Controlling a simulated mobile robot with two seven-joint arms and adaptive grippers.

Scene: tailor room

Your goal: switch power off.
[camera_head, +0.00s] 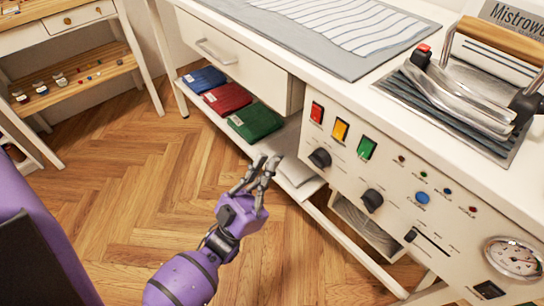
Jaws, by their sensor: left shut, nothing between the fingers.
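The control panel (385,195) is on the front of the white table, right of centre. It carries a red switch (317,112), a yellow switch (341,130) and a green switch (366,148) in a slanting row. Which of them is the power switch I cannot tell from any readable label. My left gripper (268,163) is purple with grey fingers and is shut and empty. In the picture it is left of and below the switches, apart from the panel. My right gripper is not in view.
Black knobs (320,158), a slider (428,242), a blue button (422,198) and a gauge (513,258) share the panel. An iron (465,95) rests on the tabletop. Folded red cloth (227,98) and green cloth (255,122) lie on the shelf. The wooden floor at left is clear.

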